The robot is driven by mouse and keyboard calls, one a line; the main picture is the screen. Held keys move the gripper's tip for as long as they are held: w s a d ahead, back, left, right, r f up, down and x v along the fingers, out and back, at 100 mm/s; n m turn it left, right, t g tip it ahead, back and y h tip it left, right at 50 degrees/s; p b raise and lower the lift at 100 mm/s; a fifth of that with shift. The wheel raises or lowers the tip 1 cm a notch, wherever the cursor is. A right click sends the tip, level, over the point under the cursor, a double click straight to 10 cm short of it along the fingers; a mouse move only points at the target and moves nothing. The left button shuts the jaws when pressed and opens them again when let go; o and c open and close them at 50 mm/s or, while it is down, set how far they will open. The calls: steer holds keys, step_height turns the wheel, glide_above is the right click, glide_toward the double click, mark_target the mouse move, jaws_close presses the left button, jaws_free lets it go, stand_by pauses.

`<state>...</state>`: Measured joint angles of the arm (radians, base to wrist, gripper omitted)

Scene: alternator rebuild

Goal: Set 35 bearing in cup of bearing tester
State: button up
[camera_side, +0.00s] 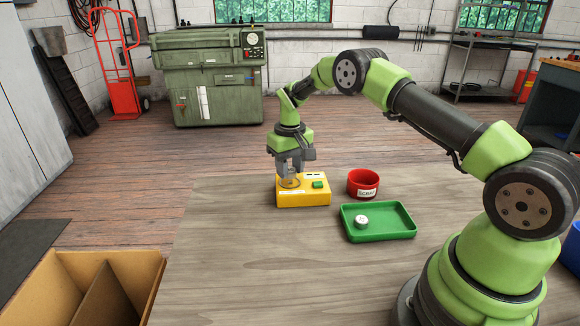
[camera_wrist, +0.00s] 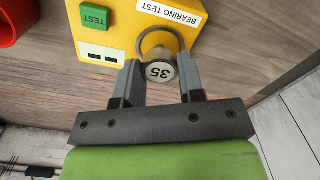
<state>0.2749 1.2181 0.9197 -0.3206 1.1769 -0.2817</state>
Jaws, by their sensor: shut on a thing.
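The bearing marked 35 (camera_wrist: 160,73) shows in the wrist view as a round metal piece between the two fingers of my gripper (camera_wrist: 162,80), which is shut on it. In the side view my gripper (camera_side: 290,170) points down over the left part of the yellow bearing tester (camera_side: 304,197). The tester's round metal cup (camera_wrist: 160,39) is partly hidden behind the bearing in the wrist view. The bearing lies over the cup's near edge there; I cannot tell whether they touch. The tester also has a green TEST button (camera_side: 318,184) and a BEARING TEST label.
A red SCRAP bowl (camera_side: 363,181) stands right of the tester. A green tray (camera_side: 392,229) in front of it holds one round metal piece (camera_side: 361,222). A cardboard box (camera_side: 150,268) is at the front left. The table's left front is clear.

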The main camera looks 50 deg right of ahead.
steer(key=shift+f, duration=0.3)
steer(key=shift+f, duration=0.7)
stand_by(0.8)
steer(key=o, duration=1)
steer(key=shift+f, duration=0.1)
steer(key=shift+r, duration=4.05)
